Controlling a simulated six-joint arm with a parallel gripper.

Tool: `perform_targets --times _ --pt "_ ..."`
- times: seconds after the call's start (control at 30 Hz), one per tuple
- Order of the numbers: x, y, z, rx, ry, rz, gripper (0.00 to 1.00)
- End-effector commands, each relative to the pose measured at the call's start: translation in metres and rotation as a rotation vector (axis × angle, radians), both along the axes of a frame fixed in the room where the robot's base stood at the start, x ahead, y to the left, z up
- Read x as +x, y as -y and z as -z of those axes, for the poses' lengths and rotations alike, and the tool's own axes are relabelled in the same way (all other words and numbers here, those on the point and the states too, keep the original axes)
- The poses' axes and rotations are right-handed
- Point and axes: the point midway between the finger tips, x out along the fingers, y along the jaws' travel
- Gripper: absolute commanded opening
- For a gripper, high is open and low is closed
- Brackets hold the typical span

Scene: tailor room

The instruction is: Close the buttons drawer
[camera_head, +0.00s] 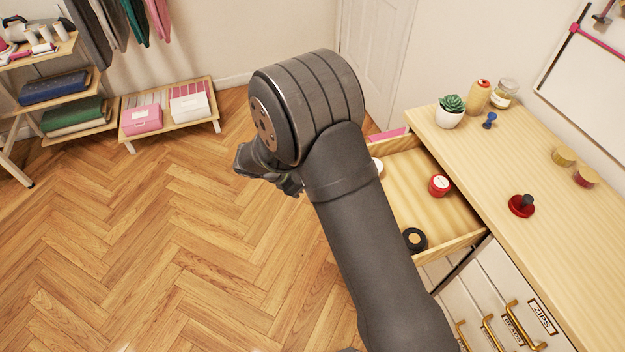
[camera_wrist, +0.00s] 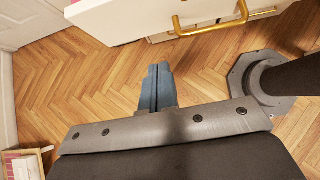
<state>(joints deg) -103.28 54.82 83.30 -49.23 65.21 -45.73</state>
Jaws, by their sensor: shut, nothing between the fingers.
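An open drawer (camera_head: 425,205) sticks out from under the wooden countertop, with several small round items inside, among them a red-and-white one (camera_head: 439,185) and a black one (camera_head: 415,238). Its front and label are hidden behind my arm in the head view. In the wrist view a white drawer front (camera_wrist: 130,18) with a gold handle (camera_wrist: 215,28) crosses the top; its label cannot be read. My gripper (camera_wrist: 158,68) is shut and empty, over the floor and apart from that front. In the head view my arm hides most of the gripper.
The countertop (camera_head: 545,225) holds a potted succulent (camera_head: 451,110), jars and a red pincushion-like item (camera_head: 521,206). Lower drawers with gold handles (camera_head: 525,340) are closed. A low shelf (camera_head: 170,118) stands far left. The parquet floor (camera_head: 200,240) is free.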

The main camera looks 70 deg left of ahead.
Motion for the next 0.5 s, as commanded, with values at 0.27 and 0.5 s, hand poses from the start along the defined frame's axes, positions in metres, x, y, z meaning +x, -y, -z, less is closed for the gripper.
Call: perform_targets --times 0.27,0.5 --pt "0.044 0.001 0.044 -0.004 0.001 0.004 0.0" --pt "0.077 0.0 0.047 0.001 0.002 0.001 0.0"
